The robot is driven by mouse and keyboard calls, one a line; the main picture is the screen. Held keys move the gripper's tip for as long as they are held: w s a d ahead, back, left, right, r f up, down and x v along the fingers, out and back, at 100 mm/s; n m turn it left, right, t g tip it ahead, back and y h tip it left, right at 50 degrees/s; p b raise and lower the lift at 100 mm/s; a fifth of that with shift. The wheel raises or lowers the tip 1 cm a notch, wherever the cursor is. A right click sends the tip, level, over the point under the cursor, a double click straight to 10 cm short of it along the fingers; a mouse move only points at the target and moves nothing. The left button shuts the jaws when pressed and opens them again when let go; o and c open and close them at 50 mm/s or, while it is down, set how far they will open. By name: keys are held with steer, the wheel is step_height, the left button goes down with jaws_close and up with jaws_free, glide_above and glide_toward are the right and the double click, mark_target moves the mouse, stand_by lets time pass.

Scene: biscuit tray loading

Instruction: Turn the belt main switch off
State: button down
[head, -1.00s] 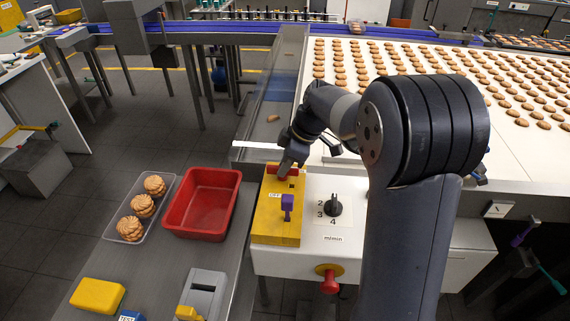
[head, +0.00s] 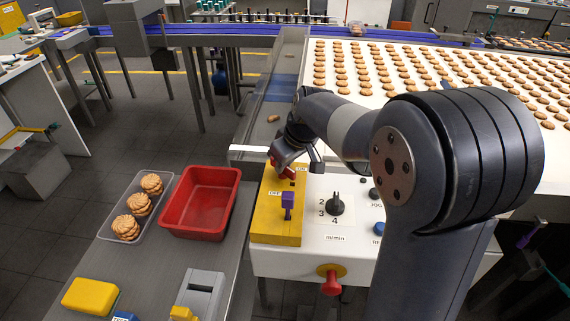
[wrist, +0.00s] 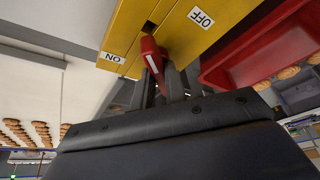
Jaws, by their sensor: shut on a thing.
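The belt main switch is a yellow box (head: 262,229) on the white control cabinet. It carries an ON label (head: 301,169) and an OFF label (head: 275,193). Its red handle (head: 282,170) is partly covered by my gripper (head: 282,163) in the head view. In the wrist view, the red handle (wrist: 149,48) lies between the ON label (wrist: 113,58) and the OFF label (wrist: 200,18), at neither one. My gripper (wrist: 163,80) is shut on the red handle, with its dark fingers along it.
A purple lever (head: 288,203) stands on the yellow box. A black dial (head: 335,205) and red knob (head: 330,284) are on the cabinet. A red bin (head: 166,226) and biscuit tray (head: 107,232) lie left. The biscuit belt (head: 352,85) is behind.

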steer(key=m+h, duration=0.1)
steer(key=m, duration=0.4)
steer(key=shift+a+t+h, duration=0.2)
steer(key=shift+t+h, duration=0.2)
steer(key=shift+m+h, duration=0.9)
steer(key=shift+m, duration=1.6)
steer(key=c, duration=1.4)
jaws_free()
steer(key=shift+c, duration=0.2)
steer(key=shift+s+r, duration=0.1)
steer(key=v, duration=1)
steer(key=shift+a+r+b, duration=0.15)
steer(key=shift+r+b, duration=0.15)
steer(key=shift+b, duration=0.05)
steer(key=shift+s, duration=0.15)
